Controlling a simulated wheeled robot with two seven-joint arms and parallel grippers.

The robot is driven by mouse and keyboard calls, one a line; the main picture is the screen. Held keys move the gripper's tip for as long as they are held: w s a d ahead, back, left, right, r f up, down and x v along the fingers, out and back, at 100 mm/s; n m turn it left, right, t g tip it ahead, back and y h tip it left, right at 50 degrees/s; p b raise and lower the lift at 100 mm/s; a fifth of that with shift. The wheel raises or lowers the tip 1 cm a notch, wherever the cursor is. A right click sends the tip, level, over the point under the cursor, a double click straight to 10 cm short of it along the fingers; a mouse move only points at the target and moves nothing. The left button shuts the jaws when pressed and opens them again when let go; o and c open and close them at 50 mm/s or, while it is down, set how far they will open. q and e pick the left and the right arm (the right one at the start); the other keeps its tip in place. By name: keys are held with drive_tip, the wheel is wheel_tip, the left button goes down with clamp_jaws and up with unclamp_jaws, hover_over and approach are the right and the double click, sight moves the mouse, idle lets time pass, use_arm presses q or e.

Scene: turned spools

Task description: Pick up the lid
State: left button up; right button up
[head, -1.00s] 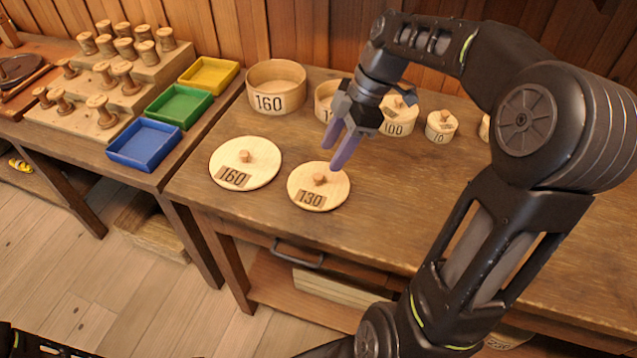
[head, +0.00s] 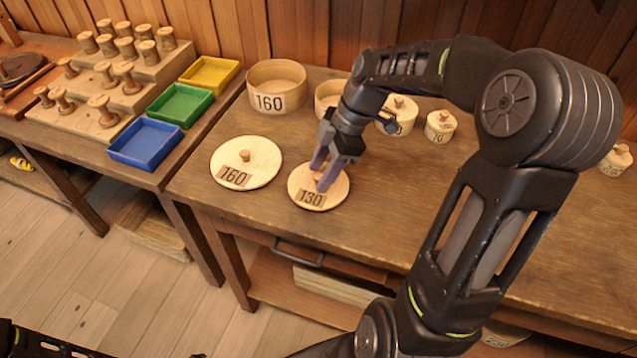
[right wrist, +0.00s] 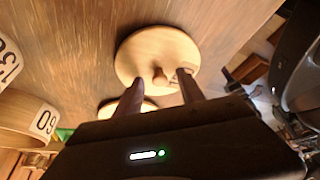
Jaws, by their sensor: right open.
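A round pale wooden lid marked 130 (head: 336,197) lies flat on the workbench, with a small knob at its middle. It also shows in the right wrist view (right wrist: 140,52), where its knob (right wrist: 160,76) stands just beyond the fingertips, near the middle of the gap. My right gripper (head: 321,176) is open and low over this lid, its fingers pointing down on either side of the knob. I cannot tell whether they touch the lid. A larger lid marked 160 (head: 262,172) lies to the left. My left gripper is not in view.
Round boxes stand along the back: one marked 160 (head: 277,89), one partly hidden behind my right arm (head: 328,95), and one marked 70 (head: 440,126) with its lid on. Blue (head: 147,144), green (head: 181,105) and yellow (head: 209,75) trays and several spools sit at left.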

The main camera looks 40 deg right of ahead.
idle(0.5)
clamp_jaws()
idle(0.4)
